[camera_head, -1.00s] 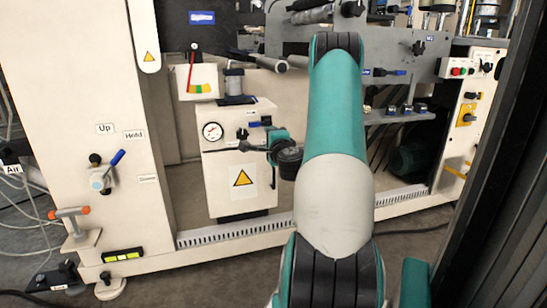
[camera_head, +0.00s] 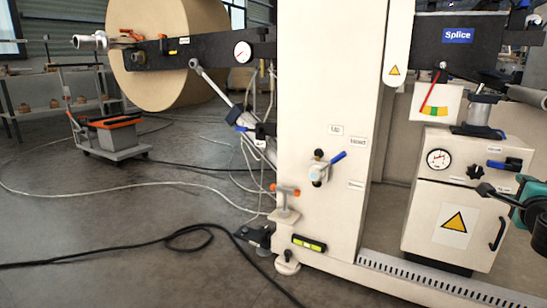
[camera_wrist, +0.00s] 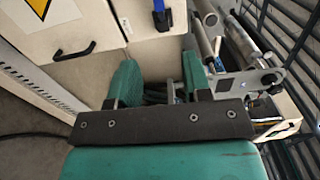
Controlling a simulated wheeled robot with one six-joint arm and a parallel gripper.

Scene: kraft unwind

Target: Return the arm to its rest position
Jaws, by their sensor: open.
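My gripper (camera_head: 487,190) shows at the right edge of the head view, in front of the white cabinet with the gauge (camera_head: 455,215). Most of my teal arm is outside that view. In the wrist view my gripper (camera_wrist: 160,88) has two teal fingers apart, beyond a dark bar with bolts. Nothing shows held between them. The cabinet's handle (camera_wrist: 75,52) and yellow warning label (camera_wrist: 40,5) lie at the upper left of the wrist view.
A tall white machine column (camera_head: 325,100) carries a lever with a blue handle (camera_head: 338,157). A large kraft roll (camera_head: 165,85) stands behind at left. A cart (camera_head: 110,135) stands on the floor, where a black cable (camera_head: 120,250) and pale hoses lie. Open floor spreads at left.

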